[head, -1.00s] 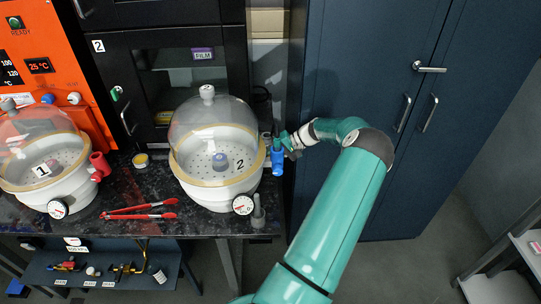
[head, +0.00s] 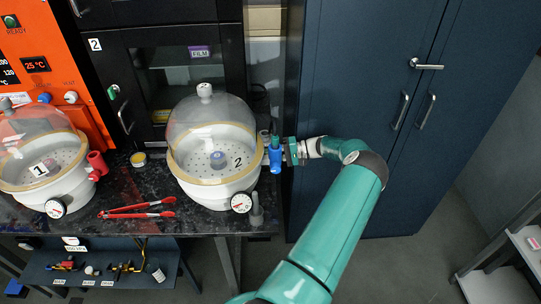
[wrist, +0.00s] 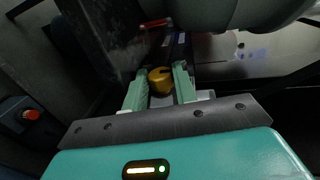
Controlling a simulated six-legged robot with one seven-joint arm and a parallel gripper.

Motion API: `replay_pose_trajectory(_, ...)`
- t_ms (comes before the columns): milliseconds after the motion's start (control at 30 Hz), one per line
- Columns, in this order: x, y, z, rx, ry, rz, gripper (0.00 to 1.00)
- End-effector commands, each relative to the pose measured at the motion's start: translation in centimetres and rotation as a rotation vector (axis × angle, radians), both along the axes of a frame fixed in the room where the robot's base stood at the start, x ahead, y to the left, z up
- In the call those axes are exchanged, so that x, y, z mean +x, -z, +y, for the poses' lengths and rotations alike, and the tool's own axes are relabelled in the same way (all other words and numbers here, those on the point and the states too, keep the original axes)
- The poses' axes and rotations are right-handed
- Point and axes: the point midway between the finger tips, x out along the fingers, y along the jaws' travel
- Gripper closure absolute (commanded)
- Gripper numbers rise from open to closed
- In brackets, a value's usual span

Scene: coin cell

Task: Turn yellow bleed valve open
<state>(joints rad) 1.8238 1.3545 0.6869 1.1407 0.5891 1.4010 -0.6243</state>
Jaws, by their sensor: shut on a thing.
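The yellow bleed valve (wrist: 160,80) is a round knob that shows between my fingers in the wrist view. My gripper (wrist: 161,74) is shut on it, with one green finger on each side. In the head view my gripper (head: 288,152) is at the right side of chamber 2 (head: 207,197), beside a blue fitting (head: 275,160). The yellow knob cannot be made out there. Chamber 2 is a white bowl under a clear dome, with a gauge (head: 241,202) on its front.
Chamber 1 (head: 35,197) with a red fitting (head: 97,164) stands at the left. Red-handled tongs (head: 138,209) lie on the dark bench (head: 200,222). A tall blue cabinet (head: 345,80) stands close behind my arm.

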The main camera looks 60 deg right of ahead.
Motion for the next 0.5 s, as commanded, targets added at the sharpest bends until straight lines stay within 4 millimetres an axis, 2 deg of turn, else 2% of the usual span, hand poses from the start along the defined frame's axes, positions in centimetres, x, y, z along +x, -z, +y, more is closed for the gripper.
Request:
replay_pose_trajectory(200, 0.03, -0.06, -0.02, -0.001, 0.001, -0.001, 0.95)
replay_pose_trajectory(233, 0.03, -0.06, -0.02, -0.001, 0.000, 0.000, 0.67)
replay_pose_trajectory(300, 0.02, -0.04, -0.01, -0.001, 0.000, 0.000, 0.53)
replay_pose_trajectory(500, -0.01, 0.15, 0.02, 0.000, 0.000, 0.003, 0.51)
